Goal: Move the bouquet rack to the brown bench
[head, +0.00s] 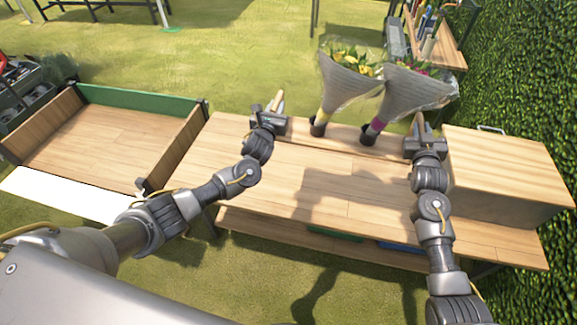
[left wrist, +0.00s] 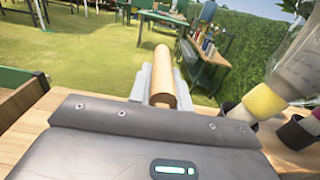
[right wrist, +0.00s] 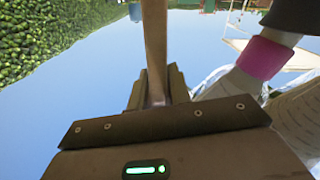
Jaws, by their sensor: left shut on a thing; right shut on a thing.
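The bouquet rack (head: 345,138) is a long wooden bar with dark cup holders, along the far edge of the brown wooden bench (head: 270,165). I cannot tell whether it touches the benchtop. My left gripper (head: 275,108) is shut on the rack's left handle, a round wooden peg (left wrist: 163,80). My right gripper (head: 421,135) is shut on the right wooden handle (right wrist: 154,45). The wrappings show partly in the right wrist view.
A wooden box (head: 505,170) with a metal handle stands on the bench's right end. A low wooden tray table (head: 95,140) with a green back edge is at the left. A hedge (head: 520,80) borders the right. The bench's middle top is clear.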

